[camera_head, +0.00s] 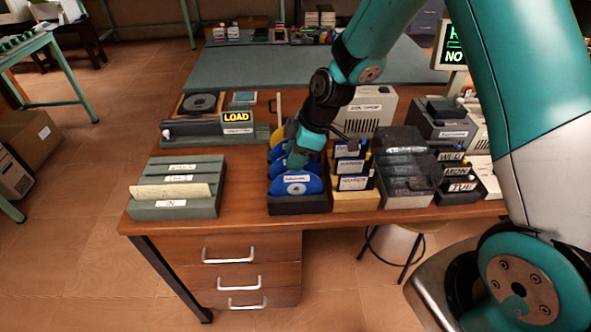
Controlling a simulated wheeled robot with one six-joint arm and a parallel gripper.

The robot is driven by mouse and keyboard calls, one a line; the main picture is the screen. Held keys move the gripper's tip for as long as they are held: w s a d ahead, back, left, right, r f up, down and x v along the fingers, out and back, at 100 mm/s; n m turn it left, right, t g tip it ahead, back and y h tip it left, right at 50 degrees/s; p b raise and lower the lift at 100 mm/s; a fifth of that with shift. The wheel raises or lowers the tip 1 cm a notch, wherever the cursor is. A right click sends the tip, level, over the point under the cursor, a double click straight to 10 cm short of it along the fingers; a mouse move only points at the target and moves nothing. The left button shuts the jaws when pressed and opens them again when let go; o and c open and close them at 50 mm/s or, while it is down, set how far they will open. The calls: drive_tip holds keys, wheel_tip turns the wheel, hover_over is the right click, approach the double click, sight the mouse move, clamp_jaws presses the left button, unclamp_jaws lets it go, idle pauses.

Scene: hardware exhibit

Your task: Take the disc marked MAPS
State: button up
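Several discs stand upright in a row in a black bin (298,206) near the front edge of the desk. The front disc (297,187) is blue with a white label; its print is too small to read. Behind it are more blue discs and a yellow disc (277,138), partly hidden. I cannot tell which disc is marked MAPS. My gripper (300,160) points down into the row, above and just behind the front disc. Its fingertips are hidden among the discs, so I cannot tell whether it is open or grips one.
A green rack (176,209) with a card stands at the left. A LOAD sign (237,117) sits on a grey unit behind it. A wooden holder (355,201) of dark, labelled items and a smoky lidded box (410,172) stand close at the right. Bare desk lies left of the bin.

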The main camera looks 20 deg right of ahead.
clamp_jaws()
idle(0.3)
